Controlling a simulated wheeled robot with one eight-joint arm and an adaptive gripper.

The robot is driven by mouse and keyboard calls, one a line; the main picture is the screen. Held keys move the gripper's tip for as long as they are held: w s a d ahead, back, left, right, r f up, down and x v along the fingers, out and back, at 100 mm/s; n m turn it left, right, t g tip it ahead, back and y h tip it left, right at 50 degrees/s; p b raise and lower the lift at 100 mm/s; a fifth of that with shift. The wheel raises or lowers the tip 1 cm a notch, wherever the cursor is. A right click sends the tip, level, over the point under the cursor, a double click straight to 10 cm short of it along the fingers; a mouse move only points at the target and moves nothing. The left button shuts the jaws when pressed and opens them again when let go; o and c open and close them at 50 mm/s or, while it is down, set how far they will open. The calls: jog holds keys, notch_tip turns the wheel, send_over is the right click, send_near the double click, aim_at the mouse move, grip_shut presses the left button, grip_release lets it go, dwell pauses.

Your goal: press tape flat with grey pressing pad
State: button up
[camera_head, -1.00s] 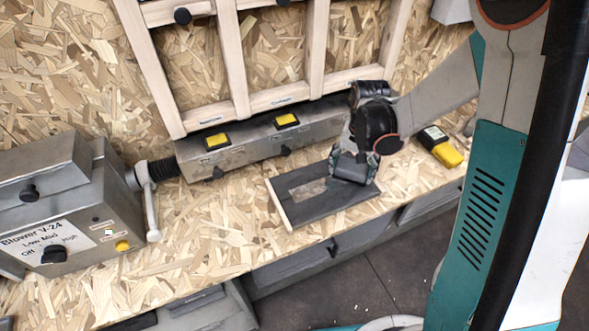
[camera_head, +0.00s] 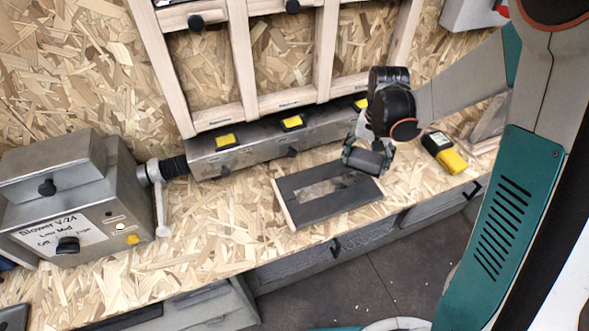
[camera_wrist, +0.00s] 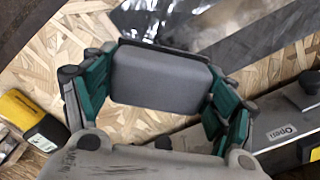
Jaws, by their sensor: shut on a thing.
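My gripper (camera_head: 368,158) is shut on the grey pressing pad (camera_wrist: 160,78), with teal fingers on both sides of it in the wrist view. In the head view the pad is dark and partly hidden by the gripper, at the right end of a dark flat panel (camera_head: 345,203). The panel lies on the bench and has a rectangular opening with wood showing. A shiny clear strip, seemingly the tape (camera_wrist: 205,30), shows beyond the pad in the wrist view. I cannot tell whether the pad touches the panel.
A metal manifold (camera_head: 240,148) with yellow labels runs behind the panel, below a wooden frame (camera_head: 245,80). A blower box (camera_head: 80,210) stands at left. A yellow handheld device (camera_head: 445,155) lies right of the gripper. Bench left of the panel is clear.

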jog(key=shift+r+p, duration=1.05)
jog(key=shift+r, duration=0.75)
